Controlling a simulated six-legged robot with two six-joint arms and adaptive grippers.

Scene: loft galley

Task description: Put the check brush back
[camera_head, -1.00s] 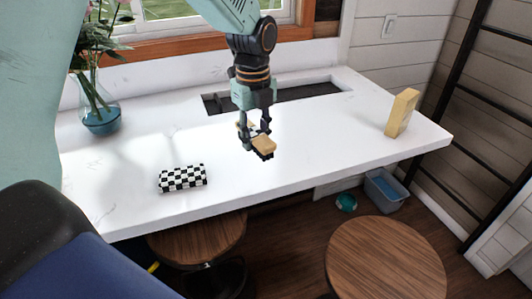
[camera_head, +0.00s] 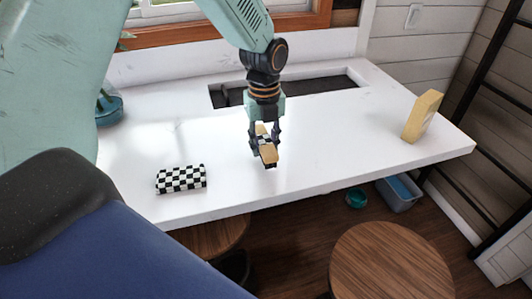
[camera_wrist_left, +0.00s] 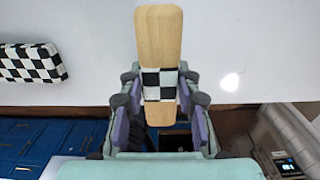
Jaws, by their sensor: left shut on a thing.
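The check brush (camera_head: 268,155) is a pale wooden piece with a black-and-white checkered band and a dark underside. My left gripper (camera_head: 264,143) points down over the white counter and is shut on the brush. In the left wrist view the fingers (camera_wrist_left: 160,98) close on both sides of the brush's checkered band, and its wooden end (camera_wrist_left: 158,38) sticks out beyond them. A checkered block (camera_head: 181,179) lies on the counter to the left of the gripper, near the front edge, apart from the brush. It also shows in the wrist view (camera_wrist_left: 32,62). My right gripper is not in view.
The white counter (camera_head: 330,140) is mostly clear. A dark recessed trough (camera_head: 310,89) lies behind the gripper. A yellow upright block (camera_head: 422,116) stands at the right end. A blue vase (camera_head: 109,107) is partly hidden at left. Round wooden stools (camera_head: 390,262) stand in front.

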